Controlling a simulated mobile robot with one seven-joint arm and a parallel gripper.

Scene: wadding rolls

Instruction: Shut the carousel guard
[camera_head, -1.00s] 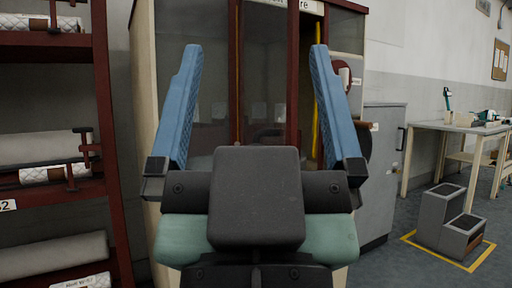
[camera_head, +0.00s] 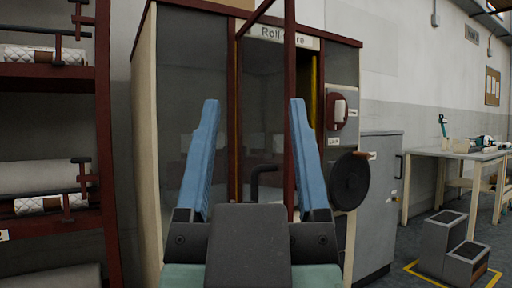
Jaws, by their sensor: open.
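The carousel is a tall cabinet with a sign reading partly "Roll ...re" (camera_head: 290,38). Its guard (camera_head: 291,110) is a dark-red framed, see-through panel. Its top rail slants out towards me and a gap with yellow inside shows to its right, so it looks ajar. A black bar handle (camera_head: 265,180) shows low on the guard, seen between my fingers. My gripper (camera_head: 254,105) is open and empty, with its blue fingers pointing up in front of the guard. The right finger overlaps the guard's free edge in view; I cannot tell whether they touch.
A black round wheel (camera_head: 350,181) and a red switch box (camera_head: 338,110) are on the cabinet's right side. A grey cabinet (camera_head: 377,200), a step stool (camera_head: 453,246) and a workbench (camera_head: 450,153) stand right. A red rack with rolls (camera_head: 45,140) stands close on the left.

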